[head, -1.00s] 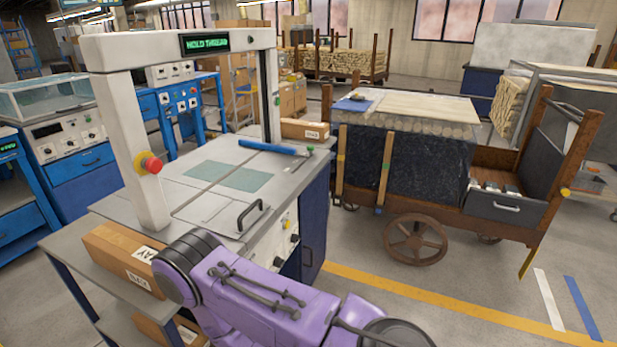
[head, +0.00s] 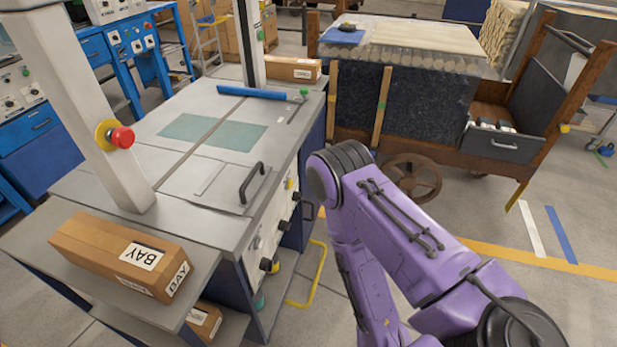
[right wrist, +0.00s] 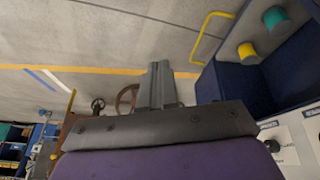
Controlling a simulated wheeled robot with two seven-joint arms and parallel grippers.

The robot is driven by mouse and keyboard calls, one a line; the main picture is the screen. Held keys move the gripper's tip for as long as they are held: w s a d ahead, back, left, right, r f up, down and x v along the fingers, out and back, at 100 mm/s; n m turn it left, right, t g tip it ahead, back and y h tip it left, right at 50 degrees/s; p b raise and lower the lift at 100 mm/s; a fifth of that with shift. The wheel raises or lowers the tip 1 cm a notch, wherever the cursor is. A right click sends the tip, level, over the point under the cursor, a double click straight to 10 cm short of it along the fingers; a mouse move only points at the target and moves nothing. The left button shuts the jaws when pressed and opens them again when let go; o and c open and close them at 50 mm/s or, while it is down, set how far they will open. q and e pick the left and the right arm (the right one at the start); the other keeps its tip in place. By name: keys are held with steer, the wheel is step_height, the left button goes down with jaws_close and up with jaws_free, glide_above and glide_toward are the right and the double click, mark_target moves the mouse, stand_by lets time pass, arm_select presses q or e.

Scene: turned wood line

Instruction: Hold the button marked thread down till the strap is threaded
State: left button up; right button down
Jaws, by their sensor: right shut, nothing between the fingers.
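The strapping machine's white front panel (head: 268,222) carries several dark knobs and a small yellow part. On the blue lower front are a yellow button (head: 274,265) and a teal button (head: 258,300); the right wrist view also shows the yellow button (right wrist: 248,52) and the teal button (right wrist: 276,19). I cannot read which is marked thread. My right gripper (right wrist: 158,82) is shut and empty, pointing toward the floor beside the machine, apart from the buttons. In the head view only my purple right arm shows. My left gripper is out of view.
A red stop button (head: 122,137) is on the machine's post. A boxed carton (head: 120,255) lies on the near side shelf. A yellow floor loop (head: 308,280) stands by the machine's base.

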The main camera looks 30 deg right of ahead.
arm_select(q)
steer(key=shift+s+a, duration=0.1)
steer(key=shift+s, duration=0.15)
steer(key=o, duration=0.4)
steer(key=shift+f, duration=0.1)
arm_select(e)
steer(key=w+a+r+m+t+y+b, duration=0.2)
steer(key=w+m+t+b, duration=0.65)
steer(key=w, duration=1.35)
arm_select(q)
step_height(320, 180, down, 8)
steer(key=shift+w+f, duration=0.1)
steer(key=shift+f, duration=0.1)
arm_select(e)
steer(key=w+d+r+m+t, duration=0.7)
steer(key=w+d+r+m, duration=0.4)
steer(key=d+r+m, duration=0.1)
steer(key=shift+r, duration=0.3)
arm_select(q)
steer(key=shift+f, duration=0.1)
arm_select(e)
steer(key=shift+w, duration=0.1)
